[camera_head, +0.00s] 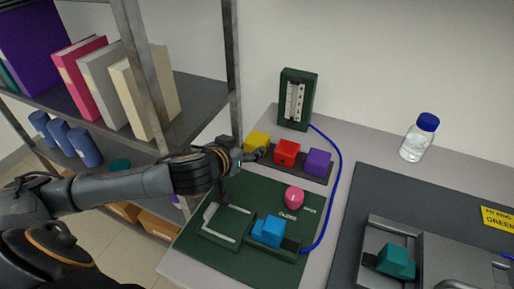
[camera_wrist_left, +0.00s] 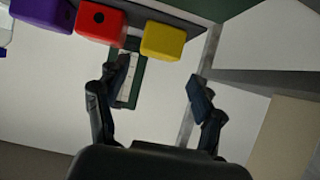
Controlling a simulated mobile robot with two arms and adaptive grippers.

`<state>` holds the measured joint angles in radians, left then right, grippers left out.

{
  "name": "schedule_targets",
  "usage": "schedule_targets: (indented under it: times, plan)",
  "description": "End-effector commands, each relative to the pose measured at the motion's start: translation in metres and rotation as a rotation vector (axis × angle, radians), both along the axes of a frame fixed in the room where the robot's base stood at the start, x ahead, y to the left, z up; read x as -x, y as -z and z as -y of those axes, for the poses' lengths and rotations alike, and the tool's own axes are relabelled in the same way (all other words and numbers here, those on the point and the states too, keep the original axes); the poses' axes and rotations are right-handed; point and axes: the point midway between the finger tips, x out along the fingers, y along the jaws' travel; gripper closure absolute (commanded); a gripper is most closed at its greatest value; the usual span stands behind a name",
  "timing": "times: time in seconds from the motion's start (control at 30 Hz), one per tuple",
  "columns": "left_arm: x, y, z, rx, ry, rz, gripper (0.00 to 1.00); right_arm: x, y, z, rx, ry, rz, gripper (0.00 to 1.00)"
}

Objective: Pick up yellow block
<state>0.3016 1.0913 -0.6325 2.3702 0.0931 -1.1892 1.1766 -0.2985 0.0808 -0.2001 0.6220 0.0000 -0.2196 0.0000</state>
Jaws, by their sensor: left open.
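The yellow block (camera_head: 257,143) stands at the left end of a dark strip on the table, beside the red block (camera_head: 287,152) and the purple block (camera_head: 318,162). My left gripper (camera_head: 246,158) is at the yellow block's near side in the head view and hides part of it. In the left wrist view the yellow block (camera_wrist_left: 163,41) is beyond the fingertips, above the space between them. The left gripper (camera_wrist_left: 158,78) is open with nothing between its fingers. Whether a finger touches the block I cannot tell.
A green gauge box (camera_head: 297,99) stands behind the blocks, with a blue cable. A pink knob (camera_head: 294,197) and a blue block (camera_head: 270,231) are on the green board (camera_head: 205,246) in front. A shelf post (camera_head: 232,60) rises close on the left. A bottle (camera_head: 419,138) stands right.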

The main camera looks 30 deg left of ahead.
Motion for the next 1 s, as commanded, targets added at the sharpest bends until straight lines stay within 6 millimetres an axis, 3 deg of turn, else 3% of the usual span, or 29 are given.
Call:
schedule_targets:
  times: [0.1, 0.4, 0.7, 1.0]
  plan:
    - [-0.019, 0.006, -0.001, 0.002, -0.001, 0.002, 0.32, 0.000, -0.005, -0.001, -0.001, 0.000, 0.000, 0.21]
    - [-0.038, 0.017, -0.002, -0.001, 0.001, 0.002, 0.32, 0.001, -0.008, -0.002, -0.002, 0.000, 0.000, 0.21]
    - [-0.073, 0.034, -0.003, 0.000, 0.001, 0.002, 0.32, 0.002, -0.017, -0.002, -0.002, 0.000, -0.004, 0.21]
    - [-0.080, 0.039, -0.003, -0.001, 0.001, 0.002, 0.32, 0.002, -0.017, -0.002, -0.001, 0.000, -0.004, 0.21]
